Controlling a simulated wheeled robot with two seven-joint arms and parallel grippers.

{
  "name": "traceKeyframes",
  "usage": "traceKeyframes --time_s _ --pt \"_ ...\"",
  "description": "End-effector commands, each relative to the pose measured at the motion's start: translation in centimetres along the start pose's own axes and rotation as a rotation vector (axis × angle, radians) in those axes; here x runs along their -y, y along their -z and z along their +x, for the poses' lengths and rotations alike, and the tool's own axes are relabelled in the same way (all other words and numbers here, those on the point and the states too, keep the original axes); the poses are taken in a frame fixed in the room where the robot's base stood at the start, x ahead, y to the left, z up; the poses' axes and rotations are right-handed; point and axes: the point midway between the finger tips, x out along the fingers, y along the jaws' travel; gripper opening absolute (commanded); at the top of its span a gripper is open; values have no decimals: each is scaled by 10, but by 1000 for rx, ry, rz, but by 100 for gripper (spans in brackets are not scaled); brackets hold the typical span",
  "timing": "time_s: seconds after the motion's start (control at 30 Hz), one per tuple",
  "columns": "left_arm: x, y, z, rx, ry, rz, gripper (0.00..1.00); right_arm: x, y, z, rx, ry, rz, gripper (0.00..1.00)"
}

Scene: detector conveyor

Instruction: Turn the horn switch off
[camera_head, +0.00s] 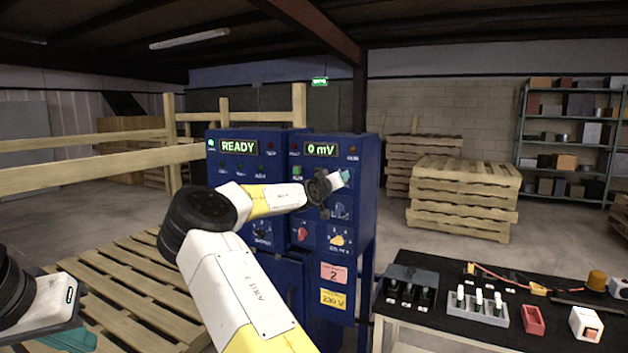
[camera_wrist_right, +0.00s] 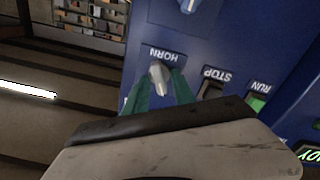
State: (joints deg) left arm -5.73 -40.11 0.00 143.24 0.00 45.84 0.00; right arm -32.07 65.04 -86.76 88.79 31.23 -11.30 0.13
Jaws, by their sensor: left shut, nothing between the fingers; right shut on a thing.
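The horn switch (camera_wrist_right: 160,78) is a small light grey lever on the blue panel, below its HORN label in the right wrist view. My right gripper (camera_wrist_right: 160,88) has its two teal fingers on either side of the lever, shut on it. In the head view my right arm reaches across to the panel and the right gripper (camera_head: 344,178) is at the right cabinet's face, covering the switch. My left gripper (camera_head: 72,341) is low at the left edge, partly cut off, shut and empty, well away from the panel.
The blue cabinet (camera_head: 336,270) has READY and 0 mV displays. STOP (camera_wrist_right: 212,90) and RUN (camera_wrist_right: 257,103) buttons sit beside the horn switch. A black-topped table (camera_head: 455,328) with small parts stands at right. Stacked pallets (camera_head: 463,195) are behind. A slatted pallet (camera_head: 125,285) lies at left.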

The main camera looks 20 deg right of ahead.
Motion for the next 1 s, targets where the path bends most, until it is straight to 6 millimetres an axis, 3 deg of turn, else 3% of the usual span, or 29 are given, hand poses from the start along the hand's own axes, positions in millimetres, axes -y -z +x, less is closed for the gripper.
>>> traceKeyframes --time_s 0.63,0.67,1.0 --pt "0 0 0 0 0 0 0 1 0 0 0 1 -54 0" --pt "0 0 0 0 0 0 0 1 0 0 0 1 -54 35" --pt "0 0 0 0 0 0 0 1 0 -5 0 1 -52 35"
